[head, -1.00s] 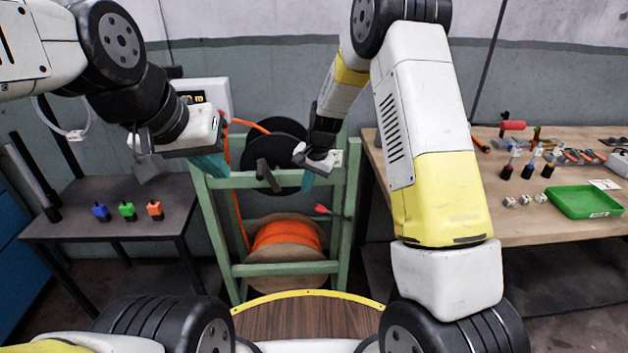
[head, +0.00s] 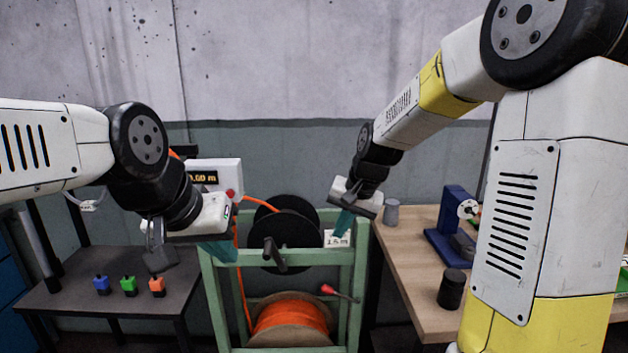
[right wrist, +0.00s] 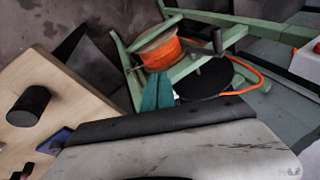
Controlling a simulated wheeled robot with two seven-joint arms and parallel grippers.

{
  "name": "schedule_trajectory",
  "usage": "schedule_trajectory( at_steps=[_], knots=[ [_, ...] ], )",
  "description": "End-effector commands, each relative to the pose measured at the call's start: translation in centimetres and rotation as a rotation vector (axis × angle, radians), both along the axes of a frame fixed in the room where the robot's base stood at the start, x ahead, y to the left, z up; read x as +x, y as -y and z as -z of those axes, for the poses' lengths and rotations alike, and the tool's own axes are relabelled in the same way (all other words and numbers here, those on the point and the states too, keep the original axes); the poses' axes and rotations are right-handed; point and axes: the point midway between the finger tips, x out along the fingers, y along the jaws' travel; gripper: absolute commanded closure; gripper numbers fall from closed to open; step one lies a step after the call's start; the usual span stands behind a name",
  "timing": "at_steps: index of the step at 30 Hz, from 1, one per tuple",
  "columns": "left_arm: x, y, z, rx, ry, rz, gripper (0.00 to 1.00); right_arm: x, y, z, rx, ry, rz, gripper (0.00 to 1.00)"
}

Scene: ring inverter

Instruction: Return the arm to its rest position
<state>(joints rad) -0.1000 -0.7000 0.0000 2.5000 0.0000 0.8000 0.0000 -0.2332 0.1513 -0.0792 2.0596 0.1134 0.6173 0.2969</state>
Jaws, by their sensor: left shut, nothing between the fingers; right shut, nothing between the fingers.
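My left gripper (head: 220,250) hangs in front of the left post of the green rack, its teal fingers shut and empty. My right gripper (head: 343,222) is raised in front of the rack's upper right side, near a small white "1.5 m" label (head: 337,239). Its teal fingers are shut and empty; they also show in the right wrist view (right wrist: 157,92), pointing toward the rack. My right arm reaches in from the upper right, and my left arm comes in from the left edge.
The green rack (head: 300,258) holds an orange cable spool (head: 290,318) and a black reel (head: 287,228). A dark table (head: 75,310) with blue, green and orange blocks stands left. A wooden bench (head: 405,270) stands right, bearing a black cylinder (head: 452,288) and a blue device (head: 448,230).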

Motion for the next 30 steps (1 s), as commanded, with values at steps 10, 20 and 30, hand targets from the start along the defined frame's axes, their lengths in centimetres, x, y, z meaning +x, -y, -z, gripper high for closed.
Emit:
schedule_trajectory(
  at_steps=[10,20,30],
  knots=[
    [0.0,0.0,0.0,0.0,0.0,0.0,1.0,-12.8,5.4,-8.3,-0.073,0.184,-0.14,1.0],
    [0.0,0.0,0.0,0.0,0.0,0.0,1.0,-21.1,7.7,-9.0,-0.168,0.289,-0.223,1.0],
    [0.0,0.0,0.0,0.0,0.0,0.0,1.0,-21.9,7.9,-8.9,-0.179,0.297,-0.231,1.0]
  ],
)
